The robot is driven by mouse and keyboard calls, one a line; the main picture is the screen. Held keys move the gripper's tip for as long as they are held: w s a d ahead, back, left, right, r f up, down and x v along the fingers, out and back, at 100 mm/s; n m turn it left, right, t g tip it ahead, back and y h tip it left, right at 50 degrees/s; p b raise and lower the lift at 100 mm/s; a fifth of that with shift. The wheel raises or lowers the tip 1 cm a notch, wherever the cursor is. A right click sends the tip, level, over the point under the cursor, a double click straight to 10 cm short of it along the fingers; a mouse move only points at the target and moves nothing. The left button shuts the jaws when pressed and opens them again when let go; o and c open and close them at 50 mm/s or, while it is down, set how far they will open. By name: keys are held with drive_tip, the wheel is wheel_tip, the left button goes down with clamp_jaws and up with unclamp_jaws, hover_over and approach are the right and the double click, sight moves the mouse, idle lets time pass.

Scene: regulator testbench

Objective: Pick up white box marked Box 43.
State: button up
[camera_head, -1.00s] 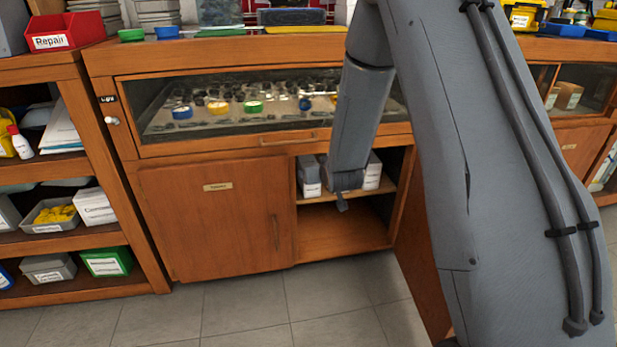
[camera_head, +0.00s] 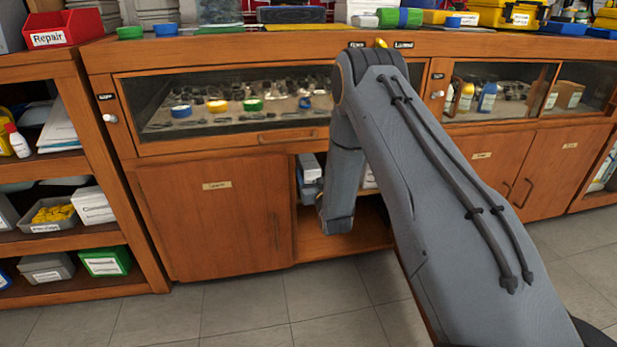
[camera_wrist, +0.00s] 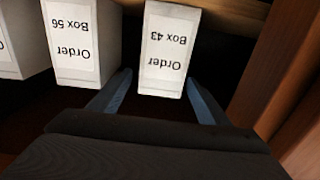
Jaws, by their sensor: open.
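The white box marked Order Box 43 (camera_wrist: 168,50) stands in the upper middle of the wrist view, its label upside down in the picture. My gripper (camera_wrist: 159,78) is open, with one blue-grey finger on each side of the box's near end. The right finger appears very close to the box edge; contact cannot be told. In the head view my arm hides the gripper and most of the open shelf, and Box 43 cannot be singled out there.
A white box marked Order Box 56 (camera_wrist: 75,42) stands left of Box 43, with a gap between, and another box (camera_wrist: 8,50) is farther left. A wooden cabinet wall (camera_wrist: 285,75) is close on the right. The closed cabinet door (camera_head: 215,220) is left of the opening.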

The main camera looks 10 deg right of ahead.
sight(309, 164)
drive_tip(key=shift+w+a+b, duration=0.1)
drive_tip(key=shift+w+b, duration=1.25)
drive_tip(key=shift+w, duration=1.45)
drive_tip(key=shift+c, duration=0.2)
drive_tip(key=c, duration=1.3)
